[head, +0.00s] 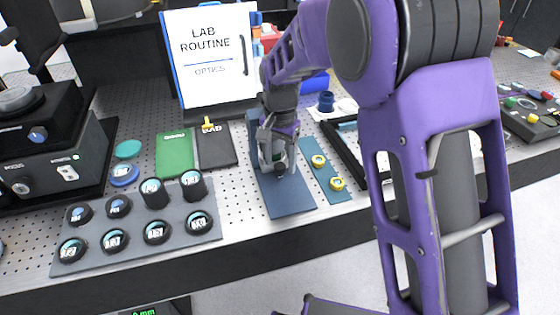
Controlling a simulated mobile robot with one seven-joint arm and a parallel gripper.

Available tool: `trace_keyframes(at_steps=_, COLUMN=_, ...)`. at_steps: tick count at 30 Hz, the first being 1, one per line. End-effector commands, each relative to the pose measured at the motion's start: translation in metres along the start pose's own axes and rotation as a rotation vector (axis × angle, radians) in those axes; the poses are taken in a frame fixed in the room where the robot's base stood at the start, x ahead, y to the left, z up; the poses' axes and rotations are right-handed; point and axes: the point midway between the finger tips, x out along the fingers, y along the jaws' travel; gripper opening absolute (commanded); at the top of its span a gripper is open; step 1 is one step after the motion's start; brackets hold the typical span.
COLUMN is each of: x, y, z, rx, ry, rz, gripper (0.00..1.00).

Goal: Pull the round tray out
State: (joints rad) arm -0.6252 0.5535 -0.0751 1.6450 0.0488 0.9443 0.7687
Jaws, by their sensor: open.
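I cannot make out a round tray for certain. The dark instrument (45,145) at the left edge has a grey round part (15,97) on top, cut by the frame edge; I cannot tell if this is the tray. A knob (37,134) and a FOCUS label show on its front. My gripper (277,172) is open over the dark blue mat (290,197) in the middle of the bench, well to the right of the instrument. Its fingers are small and partly hidden by my own arm.
A grey holder (140,248) with several round black-rimmed lenses lies at the front left. A green book (174,153) and a dark book (215,147) lie behind it. A LAB ROUTINE board (211,55) stands at the back. A teal strip (328,172) with yellow rings is right of the mat.

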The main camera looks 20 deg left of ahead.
Motion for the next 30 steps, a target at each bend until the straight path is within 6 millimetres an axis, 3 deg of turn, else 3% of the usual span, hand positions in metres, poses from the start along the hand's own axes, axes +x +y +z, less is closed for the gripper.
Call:
trace_keyframes(at_steps=10, x=0.0053, y=0.0001, z=0.0002, rx=0.0, ry=0.0, rz=0.0, gripper=0.67)
trace_keyframes(at_steps=21, x=0.0048, y=0.0, z=0.0001, rx=-0.001, ry=0.0, rz=0.0, gripper=0.02)
trace_keyframes(at_steps=30, x=0.0046, y=0.0, z=0.0001, rx=-0.001, ry=0.0, rz=0.0, gripper=0.0)
